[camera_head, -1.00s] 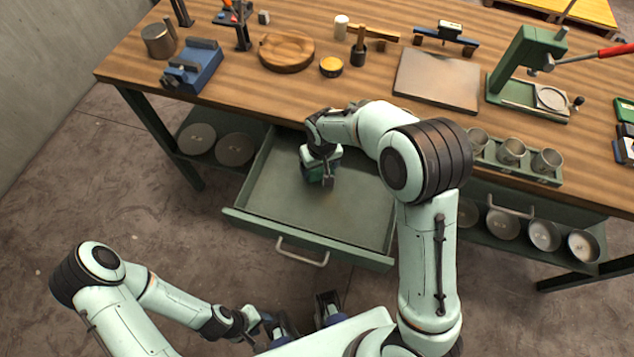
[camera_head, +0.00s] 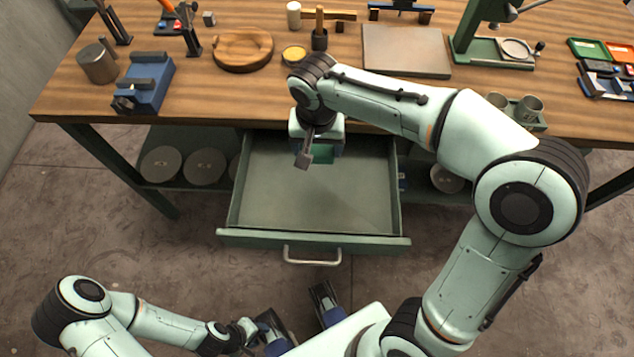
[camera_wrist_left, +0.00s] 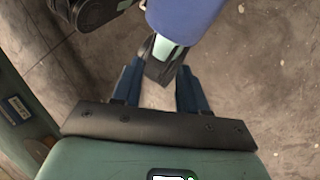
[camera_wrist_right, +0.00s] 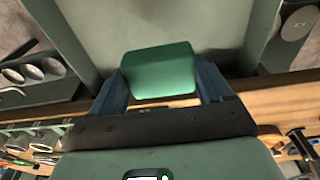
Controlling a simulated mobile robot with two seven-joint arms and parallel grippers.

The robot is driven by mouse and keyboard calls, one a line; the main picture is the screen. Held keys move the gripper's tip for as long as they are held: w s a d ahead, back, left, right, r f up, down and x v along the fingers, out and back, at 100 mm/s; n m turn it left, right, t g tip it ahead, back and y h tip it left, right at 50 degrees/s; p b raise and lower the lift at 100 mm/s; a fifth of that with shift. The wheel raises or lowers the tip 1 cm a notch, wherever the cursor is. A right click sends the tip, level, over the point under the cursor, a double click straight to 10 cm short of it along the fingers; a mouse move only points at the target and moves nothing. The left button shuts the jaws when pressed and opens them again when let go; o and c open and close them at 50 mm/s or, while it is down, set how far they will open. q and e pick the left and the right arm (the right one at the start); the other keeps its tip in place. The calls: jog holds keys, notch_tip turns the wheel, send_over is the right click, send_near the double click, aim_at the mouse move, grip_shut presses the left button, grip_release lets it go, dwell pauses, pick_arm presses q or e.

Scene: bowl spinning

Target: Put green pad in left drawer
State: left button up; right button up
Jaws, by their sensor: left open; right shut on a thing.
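The left drawer (camera_head: 320,210) is pulled out under the bench, and its visible floor is bare. My right gripper (camera_head: 319,152) is over the drawer's back part, close to the bench edge. It is shut on the green pad (camera_wrist_right: 158,72), a block held between the blue fingers in the right wrist view. The pad shows partly in the head view (camera_head: 323,155), with the gripper hiding the rest. I cannot tell the pad's height above the drawer floor. My left gripper (camera_wrist_left: 159,76) is open and empty, low over the concrete floor in front of the drawer.
The wooden bench top (camera_head: 215,100) overhangs the drawer's back. A blue vise (camera_head: 145,82), round wooden dish (camera_head: 243,48), yellow tin (camera_head: 294,53), flat metal plate (camera_head: 405,50) and green press (camera_head: 470,45) stand on it. Metal discs (camera_head: 161,165) lie on the lower shelf.

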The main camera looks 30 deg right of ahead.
aim_at(317, 186)
notch_tip(317, 186, down, 16)
jog(key=b, duration=0.2)
jog(key=shift+r+b, duration=0.15)
jog(key=shift+b, duration=0.15)
jog(key=o, duration=1.1)
